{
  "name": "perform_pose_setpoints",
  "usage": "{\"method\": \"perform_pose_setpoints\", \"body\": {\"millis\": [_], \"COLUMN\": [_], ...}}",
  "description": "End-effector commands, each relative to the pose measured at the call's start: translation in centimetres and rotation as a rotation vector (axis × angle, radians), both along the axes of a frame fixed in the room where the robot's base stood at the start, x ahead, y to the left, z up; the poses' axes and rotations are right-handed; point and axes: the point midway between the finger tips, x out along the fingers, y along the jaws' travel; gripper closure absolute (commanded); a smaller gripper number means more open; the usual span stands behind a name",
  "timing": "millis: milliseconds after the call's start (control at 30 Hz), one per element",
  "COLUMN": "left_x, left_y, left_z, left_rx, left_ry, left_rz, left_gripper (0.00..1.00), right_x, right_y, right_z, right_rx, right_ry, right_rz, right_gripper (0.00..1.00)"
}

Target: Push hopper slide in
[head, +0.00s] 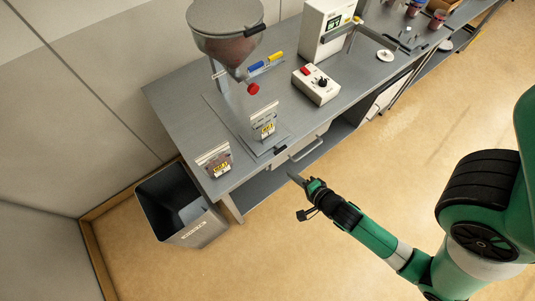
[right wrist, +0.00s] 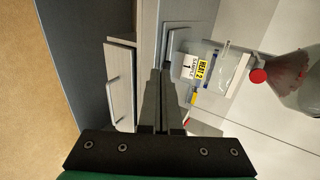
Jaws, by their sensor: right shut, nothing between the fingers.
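The hopper (head: 226,32) is a grey cone with a lid, held over the bench on a stand. A red round knob (head: 253,89) shows at its lower outlet; I take it as the slide's end, and the slide itself is hard to make out. In the right wrist view the hopper (right wrist: 302,75) is at the right edge with the red knob (right wrist: 258,76) on its near side. My right gripper (head: 293,177) is shut and empty, in front of the bench edge and apart from the knob. It also shows in the right wrist view (right wrist: 160,75). My left gripper is out of view.
A labelled bag (head: 264,124) stands below the hopper, and another (head: 215,161) is at the bench's left corner. A drawer handle (head: 306,148) sticks out in front. A control box (head: 316,86) and white machine (head: 325,28) stand farther right. A dark bin (head: 180,205) is on the floor.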

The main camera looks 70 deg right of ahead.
Motion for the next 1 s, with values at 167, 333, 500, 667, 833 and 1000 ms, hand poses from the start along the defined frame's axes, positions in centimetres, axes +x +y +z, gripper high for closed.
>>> {"method": "perform_pose_setpoints", "body": {"millis": [167, 333, 500, 667, 833, 1000], "left_x": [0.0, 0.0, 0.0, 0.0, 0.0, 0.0], "left_y": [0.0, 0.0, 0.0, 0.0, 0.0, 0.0], "left_z": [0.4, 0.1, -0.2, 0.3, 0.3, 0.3], "left_rx": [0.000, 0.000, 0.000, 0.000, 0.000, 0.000], "left_ry": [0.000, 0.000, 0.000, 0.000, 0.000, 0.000], "left_rz": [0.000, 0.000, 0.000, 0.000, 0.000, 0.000], "left_gripper": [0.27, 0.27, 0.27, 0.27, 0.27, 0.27], "right_x": [1.9, 4.7, 7.4, 9.6, 10.6, 10.7], "right_y": [-1.2, -2.8, -4.4, -5.7, -6.3, -6.3], "right_z": [-1.0, -3.0, -4.9, -4.7, -4.7, -4.8], "right_rx": [-0.001, -0.002, -0.002, -0.002, -0.002, -0.001], "right_ry": [-0.003, -0.002, -0.001, -0.001, -0.001, -0.001], "right_rz": [-0.003, -0.001, 0.000, 0.000, 0.000, 0.001], "right_gripper": [1.00, 1.00, 1.00, 1.00, 1.00, 1.00]}}
